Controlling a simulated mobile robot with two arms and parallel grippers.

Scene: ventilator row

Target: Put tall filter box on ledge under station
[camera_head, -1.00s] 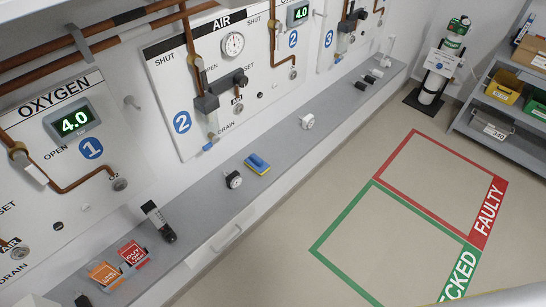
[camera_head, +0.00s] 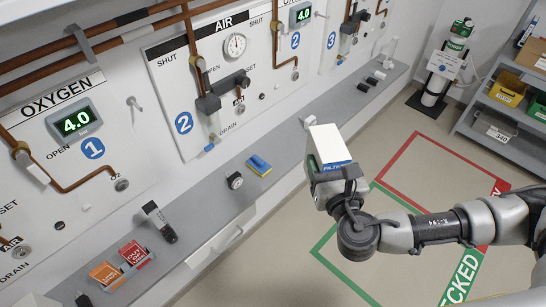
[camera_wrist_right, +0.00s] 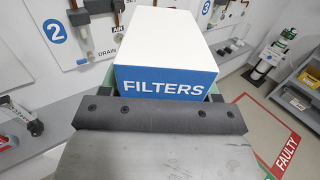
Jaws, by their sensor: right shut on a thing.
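A white box with a blue band marked FILTERS (camera_head: 328,143) is held by my right gripper (camera_head: 332,178), over the floor just in front of the ledge. The right wrist view shows the filter box (camera_wrist_right: 166,66) close up, its label facing the camera, with the gripper closed on it. The grey ledge (camera_head: 205,208) runs along the wall under the station panels, such as the blue number 2 AIR panel (camera_head: 208,85). My left gripper is not in view.
On the ledge are a yellow-blue sponge (camera_head: 258,165), a round gauge (camera_head: 235,181), a dark cylinder (camera_head: 160,222), and orange and red tags (camera_head: 134,254). Bare ledge lies between the sponge and the white item behind the box.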

